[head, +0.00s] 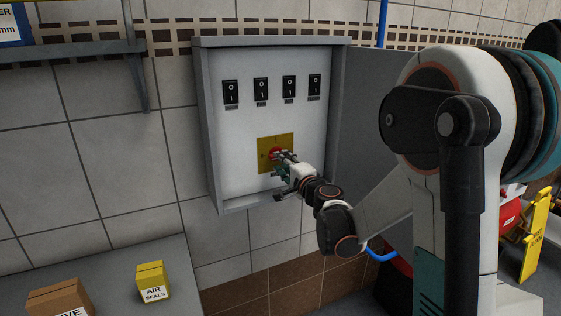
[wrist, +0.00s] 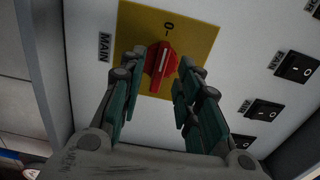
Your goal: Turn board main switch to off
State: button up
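The main switch is a red rotary knob (wrist: 162,66) on a yellow plate (head: 266,143) low in the open grey cabinet (head: 207,130). In the wrist view a MAIN label (wrist: 105,47) is left of the plate and a 0 mark (wrist: 168,27) is above the knob. The knob's white line runs roughly up and down, nearly in line with the 0 mark. My gripper (head: 284,164) reaches the knob from the front right in the head view. Its fingers are apart, one on each side of the knob; I cannot tell whether they touch it. The right finger hides part of the plate.
Several black rocker switches (head: 261,90) are in a row above the plate. The cabinet door (head: 366,110) stands open at the right, behind my arm. A grey table (head: 100,275) with a yellow AIR SEALS box (head: 152,281) and a brown box (head: 60,300) is at lower left.

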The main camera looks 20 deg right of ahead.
jog(key=s, duration=0.9)
jog(key=shift+s+d, duration=0.2)
jog(key=shift+d, duration=0.2)
